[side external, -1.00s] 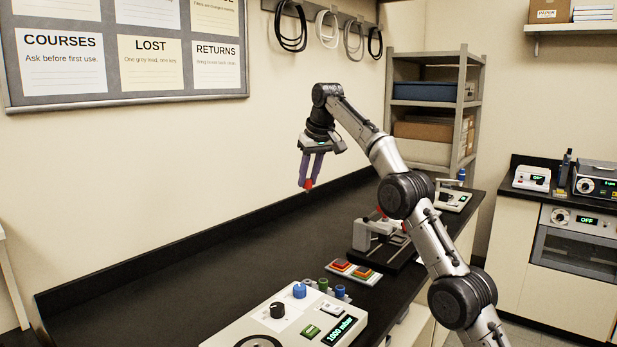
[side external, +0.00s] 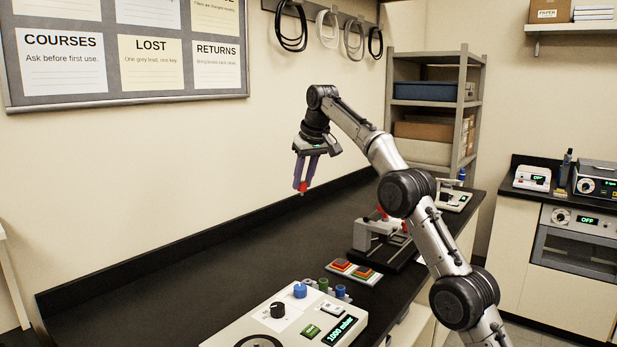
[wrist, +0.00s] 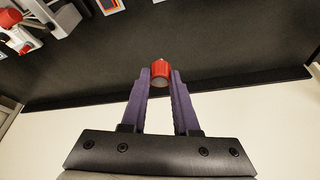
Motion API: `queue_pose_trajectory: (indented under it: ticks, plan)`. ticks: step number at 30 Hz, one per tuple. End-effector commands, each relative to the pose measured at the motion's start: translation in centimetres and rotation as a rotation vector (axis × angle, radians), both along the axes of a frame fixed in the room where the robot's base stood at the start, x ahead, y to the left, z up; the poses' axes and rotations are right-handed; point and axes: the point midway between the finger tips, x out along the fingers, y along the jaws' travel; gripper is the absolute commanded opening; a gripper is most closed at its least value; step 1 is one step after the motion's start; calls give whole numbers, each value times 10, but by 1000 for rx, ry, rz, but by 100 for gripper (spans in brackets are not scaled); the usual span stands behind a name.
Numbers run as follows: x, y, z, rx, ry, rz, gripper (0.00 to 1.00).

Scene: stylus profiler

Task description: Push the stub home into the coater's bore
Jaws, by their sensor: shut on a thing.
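My gripper (side external: 304,182) has purple fingers and is shut on a small red cylinder, which I take to be the stub (wrist: 160,69). In the wrist view the stub sits between the fingertips, its grey end face showing; it also shows in the side view (side external: 303,187). It hangs in the air above the black bench, touching nothing else that I can see. The likely coater is the white unit (side external: 262,318) at the front, with a "1000 mbar" display, knobs and a dark round part cut by the frame edge. I cannot make out its bore.
A small grey instrument (side external: 375,235) on a dark base stands on the black bench (side external: 215,262). A white tray (side external: 354,270) of coloured squares lies in front of it. Several coloured cylinders (side external: 322,285) stand behind the white unit. The bench's back left is clear.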

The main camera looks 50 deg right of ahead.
Motion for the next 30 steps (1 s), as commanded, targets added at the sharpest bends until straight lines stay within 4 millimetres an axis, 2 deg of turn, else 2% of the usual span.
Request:
queue_pose_trajectory:
  ticks: [7, 14, 20, 24, 30]
  plan:
    - [10, 70, -22, 1, 2, 110, 0]
    - [1, 139, -53, -1, 1, 220, 0]
    - [-25, 197, -86, -3, 1, 318, 0]
    - [-52, 232, -110, -3, -1, 384, 0]
    - [-89, 266, -139, -1, -2, 459, 0]
